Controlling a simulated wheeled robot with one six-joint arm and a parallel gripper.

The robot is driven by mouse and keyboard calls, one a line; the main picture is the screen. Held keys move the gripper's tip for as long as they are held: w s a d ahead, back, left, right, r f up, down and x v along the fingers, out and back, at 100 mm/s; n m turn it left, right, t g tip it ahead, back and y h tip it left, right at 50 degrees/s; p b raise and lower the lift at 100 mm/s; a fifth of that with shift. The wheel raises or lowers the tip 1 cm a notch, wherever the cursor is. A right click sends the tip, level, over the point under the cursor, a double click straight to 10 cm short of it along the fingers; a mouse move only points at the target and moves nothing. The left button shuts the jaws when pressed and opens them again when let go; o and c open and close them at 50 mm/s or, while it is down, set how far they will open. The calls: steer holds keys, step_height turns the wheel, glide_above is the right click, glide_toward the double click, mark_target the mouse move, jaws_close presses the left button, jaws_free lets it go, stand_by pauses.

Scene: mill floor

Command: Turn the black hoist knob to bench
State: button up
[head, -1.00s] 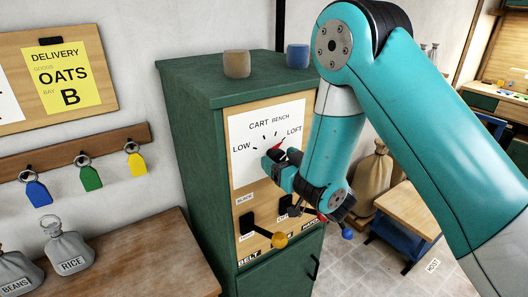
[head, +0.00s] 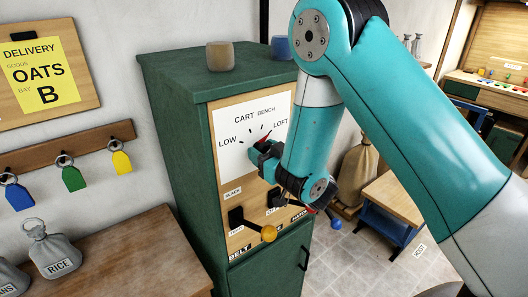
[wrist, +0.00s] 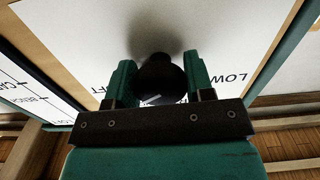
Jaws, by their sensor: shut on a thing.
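The white dial plate (head: 232,158) on the green cabinet's front reads LOW, CART, BENCH and LOFT around its ticks. A red pointer (head: 265,138) shows above my gripper (head: 256,153) and leans up and right, toward the LOFT side. My gripper is at the dial, mostly covering the knob in the head view. In the wrist view the black hoist knob (wrist: 160,74) sits between the two teal fingers of my gripper, which are shut on it. A small pale mark (wrist: 152,99) shows on the knob. LOW is readable to its right; the other dial lettering there is partly hidden.
Below the dial are a lever with a yellow ball (head: 268,234) and other controls partly behind my arm. Two cups (head: 220,56) stand on the green cabinet (head: 172,130). A wooden bench (head: 140,250) with sacks is at left; a sack (head: 358,170) and small table (head: 395,196) stand right.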

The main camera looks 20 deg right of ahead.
steer(key=n+b, duration=0.1)
steer(key=n, duration=0.2)
steer(key=shift+n+b, duration=0.3)
steer(key=shift+n, duration=1.8)
steer(key=o, duration=0.9)
steer(key=shift+s+d, duration=0.1)
steer(key=shift+d, duration=0.05)
